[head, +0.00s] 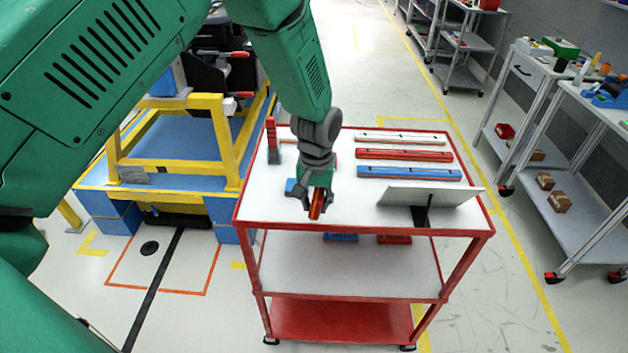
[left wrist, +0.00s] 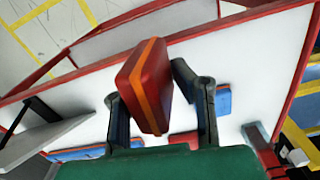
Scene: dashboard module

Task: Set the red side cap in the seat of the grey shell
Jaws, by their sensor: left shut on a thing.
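The red side cap (left wrist: 138,85), a red block with an orange stripe along its edge, is between the fingers of my left gripper (left wrist: 163,105) in the left wrist view. In the head view, my left gripper (head: 313,200) is shut on the cap (head: 316,207), above the front part of the cart's top. A dark module (head: 205,72) stands on the yellow frame at the upper left, partly hidden by my left arm. I cannot tell whether it is the grey shell, and no seat is visible. My right gripper is not in view.
The red-framed cart (head: 350,220) carries a white bar (head: 400,138), a red bar (head: 404,155), a blue bar (head: 408,173) and a tilted grey panel (head: 430,196). A red and grey upright piece (head: 272,142) stands at its left. The yellow frame (head: 170,172) is left of the cart, across a gap.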

